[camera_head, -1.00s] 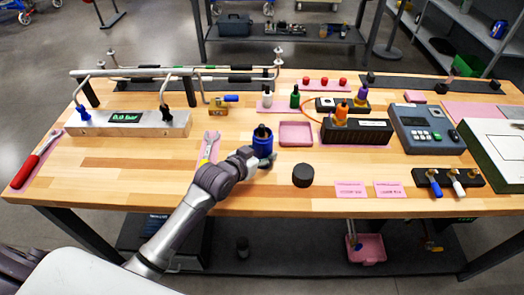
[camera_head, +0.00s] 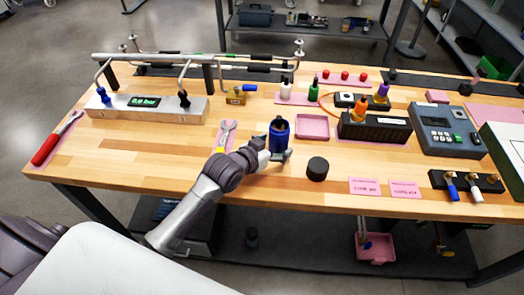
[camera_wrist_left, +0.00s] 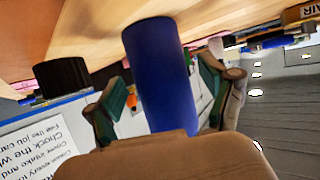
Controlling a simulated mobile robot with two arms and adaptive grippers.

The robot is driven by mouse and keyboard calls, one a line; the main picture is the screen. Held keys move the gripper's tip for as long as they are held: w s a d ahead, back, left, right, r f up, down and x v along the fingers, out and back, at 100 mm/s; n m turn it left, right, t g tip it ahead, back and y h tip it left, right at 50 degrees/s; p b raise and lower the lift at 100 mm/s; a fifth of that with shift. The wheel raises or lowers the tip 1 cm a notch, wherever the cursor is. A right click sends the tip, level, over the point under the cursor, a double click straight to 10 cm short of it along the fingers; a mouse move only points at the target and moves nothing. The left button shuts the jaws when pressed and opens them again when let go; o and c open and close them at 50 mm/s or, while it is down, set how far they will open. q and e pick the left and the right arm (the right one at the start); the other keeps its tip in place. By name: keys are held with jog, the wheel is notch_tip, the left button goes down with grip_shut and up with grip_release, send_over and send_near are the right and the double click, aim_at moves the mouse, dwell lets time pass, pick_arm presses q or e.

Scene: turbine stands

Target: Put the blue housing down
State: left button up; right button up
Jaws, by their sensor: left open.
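The blue housing (camera_head: 279,133) is an upright blue cylinder on the wooden table, with a dark opening at its top. In the left wrist view the housing (camera_wrist_left: 161,75) stands between my left gripper's spread fingers, its far end against the wood. My left gripper (camera_head: 279,155) is open at the housing's near side, low over the table. In the left wrist view the gripper (camera_wrist_left: 165,100) shows green-and-brown fingers with gaps on both sides of the housing. The housing's near end is hidden behind the gripper body there. My right gripper is in neither view.
A black cap (camera_head: 317,168) stands close on the right. Pink labels (camera_head: 364,186) lie near the front edge.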

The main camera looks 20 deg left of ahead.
pick_arm(q)
jog(key=b+v, duration=0.1)
jog(key=v, duration=0.9)
jog(key=shift+s+r, duration=0.1)
jog(key=shift+s, duration=0.05)
